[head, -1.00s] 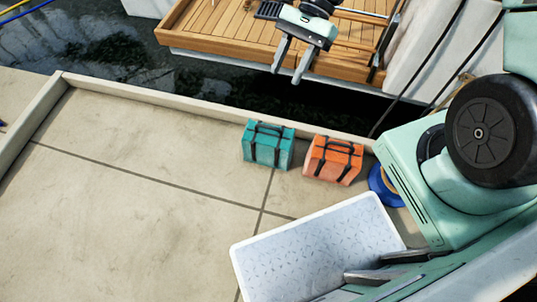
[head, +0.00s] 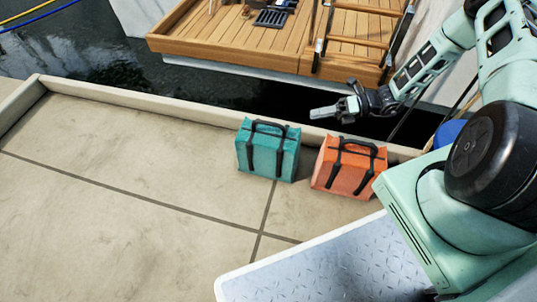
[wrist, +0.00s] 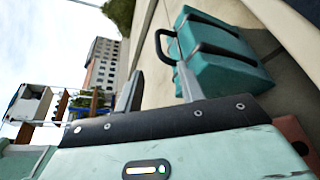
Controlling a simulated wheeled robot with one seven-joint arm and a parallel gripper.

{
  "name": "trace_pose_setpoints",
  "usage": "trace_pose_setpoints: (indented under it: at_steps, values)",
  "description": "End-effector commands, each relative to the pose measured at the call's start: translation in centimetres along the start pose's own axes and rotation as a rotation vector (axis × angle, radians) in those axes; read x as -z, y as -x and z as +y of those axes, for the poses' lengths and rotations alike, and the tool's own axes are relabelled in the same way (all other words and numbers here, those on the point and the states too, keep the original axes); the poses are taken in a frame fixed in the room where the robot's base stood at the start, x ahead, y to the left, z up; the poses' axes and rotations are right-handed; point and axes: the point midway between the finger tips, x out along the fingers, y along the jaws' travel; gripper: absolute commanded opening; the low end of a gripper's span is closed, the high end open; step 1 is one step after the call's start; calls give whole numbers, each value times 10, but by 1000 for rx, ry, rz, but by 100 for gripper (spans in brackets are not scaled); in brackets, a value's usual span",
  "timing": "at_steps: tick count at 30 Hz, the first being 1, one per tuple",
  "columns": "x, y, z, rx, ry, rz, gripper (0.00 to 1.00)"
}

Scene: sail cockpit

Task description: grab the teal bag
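The teal bag (head: 266,155), with black straps and a raised black handle, stands upright on the pale dock near its low edge wall. In the wrist view the teal bag (wrist: 222,62) is ahead, its handle beyond the fingertips. My gripper (head: 322,112) is to the right of the teal bag in the head view, with its fingers pointing left towards it. In the wrist view my gripper's (wrist: 160,75) two fingers are spread with a gap between them and nothing held. The fingers appear apart from the handle.
An orange bag (head: 348,168) stands just right of the teal bag, and a corner of it shows in the wrist view (wrist: 294,138). The low wall (head: 190,119) borders dark water. A wooden boat deck (head: 210,35) lies beyond. The dock left of the bags is clear.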

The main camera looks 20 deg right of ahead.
Motion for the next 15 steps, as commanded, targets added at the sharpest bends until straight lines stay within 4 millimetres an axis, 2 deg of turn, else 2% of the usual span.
trace_pose_setpoints:
  at_steps: [1,9,15]
  values:
    - [3,-12,-2,-4,1,4,39]
    - [4,-69,-3,-4,4,6,39]
    - [3,-100,-2,-2,5,6,39]
